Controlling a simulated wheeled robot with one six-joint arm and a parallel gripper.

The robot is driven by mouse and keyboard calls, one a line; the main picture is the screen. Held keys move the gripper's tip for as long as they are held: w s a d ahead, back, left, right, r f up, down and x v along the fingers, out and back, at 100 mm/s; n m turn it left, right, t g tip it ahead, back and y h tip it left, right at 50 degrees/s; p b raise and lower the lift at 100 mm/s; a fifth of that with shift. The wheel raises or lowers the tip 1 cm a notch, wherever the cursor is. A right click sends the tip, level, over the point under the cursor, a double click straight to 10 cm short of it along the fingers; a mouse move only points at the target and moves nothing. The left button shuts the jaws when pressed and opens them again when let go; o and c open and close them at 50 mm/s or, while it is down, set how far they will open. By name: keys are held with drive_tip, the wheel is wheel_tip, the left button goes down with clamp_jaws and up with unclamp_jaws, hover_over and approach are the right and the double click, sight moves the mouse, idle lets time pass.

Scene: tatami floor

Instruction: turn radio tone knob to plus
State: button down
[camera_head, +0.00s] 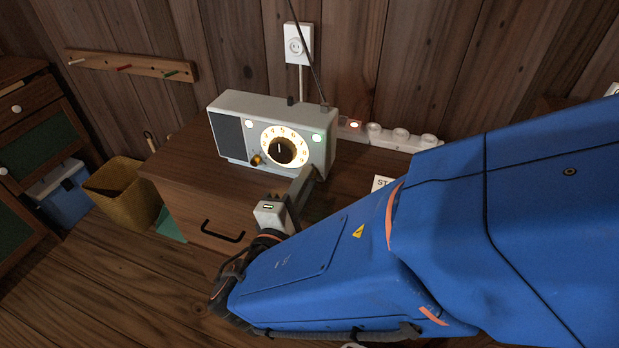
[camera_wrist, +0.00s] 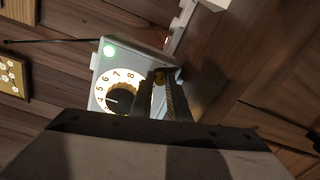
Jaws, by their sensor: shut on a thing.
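The pale grey radio (camera_head: 270,112) stands on a wooden cabinet, with a lit round dial (camera_head: 282,147) and a small brass knob (camera_head: 256,160) at the dial's lower left. My gripper (camera_head: 311,174) reaches the lower right of the radio's front. In the wrist view the radio (camera_wrist: 121,51) appears turned, and my gripper's fingertips (camera_wrist: 162,76) are closed around a small brownish knob (camera_wrist: 160,76) beside the dial. This appears to be the tone knob; the fingers hide most of it. Its plus mark and pointer cannot be made out.
The cabinet (camera_head: 185,190) has a black handle. A white power strip (camera_head: 400,137) and a partly hidden white card (camera_head: 381,184) lie right of the radio. A wall outlet (camera_head: 298,45) is behind. A yellow basket (camera_head: 122,192) stands at left.

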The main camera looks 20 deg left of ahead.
idle(0.4)
drive_tip(key=c, duration=1.7)
unclamp_jaws()
drive_tip(key=s, duration=0.5)
drive_tip(key=s+d, duration=0.1)
drive_tip(key=s, duration=0.5)
drive_tip(key=s+d, duration=0.1)
drive_tip(key=s, duration=0.5)
drive_tip(key=shift+s+r, duration=0.15)
drive_tip(key=shift+r, duration=0.15)
drive_tip(key=shift+s, duration=0.1)
